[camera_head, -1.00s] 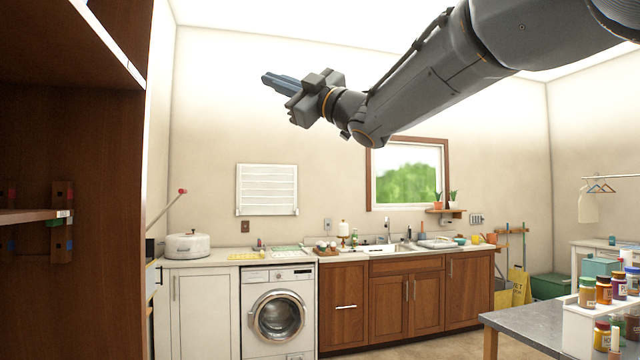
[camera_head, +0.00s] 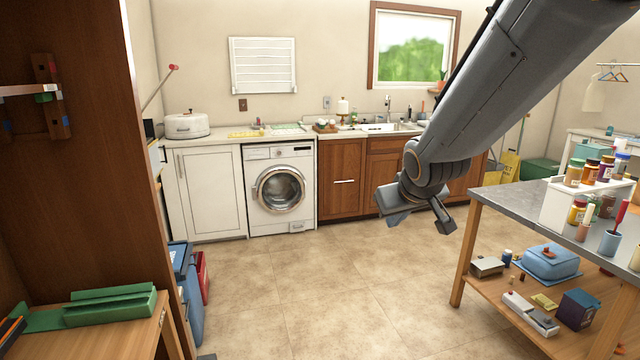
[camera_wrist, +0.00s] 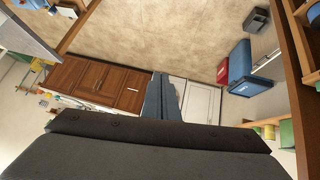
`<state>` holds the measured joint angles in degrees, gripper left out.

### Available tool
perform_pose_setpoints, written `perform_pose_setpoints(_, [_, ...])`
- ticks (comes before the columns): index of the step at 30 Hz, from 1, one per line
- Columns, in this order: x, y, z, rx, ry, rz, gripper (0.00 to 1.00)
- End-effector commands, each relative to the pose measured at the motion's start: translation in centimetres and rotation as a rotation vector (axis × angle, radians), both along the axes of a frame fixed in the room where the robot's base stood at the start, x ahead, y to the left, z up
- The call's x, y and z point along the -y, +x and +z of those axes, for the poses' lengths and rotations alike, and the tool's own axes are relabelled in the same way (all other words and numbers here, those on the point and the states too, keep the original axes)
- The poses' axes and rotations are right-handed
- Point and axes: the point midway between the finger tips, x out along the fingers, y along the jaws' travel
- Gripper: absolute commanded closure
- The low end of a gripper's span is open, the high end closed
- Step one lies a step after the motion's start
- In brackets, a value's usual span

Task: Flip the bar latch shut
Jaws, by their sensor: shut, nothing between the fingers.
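My gripper (camera_head: 394,218) hangs in the air over the floor, in front of the wooden sink cabinet, at the end of my arm coming from the upper right. In the wrist view its fingers (camera_wrist: 161,98) lie together, shut and empty. I cannot clearly make out a bar latch in either view. A thin rod with a red knob (camera_head: 174,68) slants upward beside the left wall, well apart from my gripper; I cannot tell whether it is a latch.
A metal-topped table (camera_head: 508,203) with bottles and a loaded lower shelf stands at right. A tall brown cabinet (camera_head: 95,160) fills the left. A white washer (camera_head: 279,190) and counter line the back. Blue and red bins (camera_head: 192,290) stand at lower left. The middle floor is clear.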

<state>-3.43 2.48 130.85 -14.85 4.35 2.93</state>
Motion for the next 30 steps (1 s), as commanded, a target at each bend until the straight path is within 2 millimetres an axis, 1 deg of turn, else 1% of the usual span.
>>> perform_pose_setpoints(1, [0.8, -2.5, -2.5, -0.082, 0.005, -0.034, 1.0])
perform_pose_setpoints(2, [1.2, -4.1, -3.9, -0.132, 0.008, -0.051, 1.0])
perform_pose_setpoints(3, [1.7, -6.2, -5.6, -0.196, 0.014, -0.076, 1.0])
perform_pose_setpoints(5, [2.2, -9.5, -8.0, -0.293, 0.023, -0.111, 1.0])
perform_pose_setpoints(6, [2.5, -11.6, -9.3, -0.355, 0.03, -0.133, 1.0])
perform_pose_setpoints(8, [2.8, -14.7, -11.0, -0.44, 0.041, -0.162, 1.0])
perform_pose_setpoints(9, [2.9, -16.6, -12.0, -0.491, 0.048, -0.18, 1.0])
perform_pose_setpoints(12, [2.9, -20.4, -13.5, -0.592, 0.063, -0.211, 1.0])
perform_pose_setpoints(14, [2.9, -22.0, -14.1, -0.634, 0.07, -0.224, 1.0])
perform_pose_setpoints(15, [2.9, -22.7, -14.3, -0.653, 0.073, -0.23, 0.97])
perform_pose_setpoints(17, [2.9, -23.4, -14.5, -0.671, 0.077, -0.236, 0.86])
perform_pose_setpoints(18, [2.9, -23.7, -14.6, -0.679, 0.078, -0.237, 0.8])
perform_pose_setpoints(20, [2.8, -23.8, -14.7, -0.682, 0.078, -0.239, 0.7])
perform_pose_setpoints(26, [2.8, -23.5, -14.5, -0.678, 0.084, -0.243, 0.7])
perform_pose_setpoints(29, [2.0, -21.5, -13.0, -0.662, 0.132, -0.282, 0.7])
perform_pose_setpoints(30, [1.4, -20.0, -11.9, -0.652, 0.171, -0.309, 0.7])
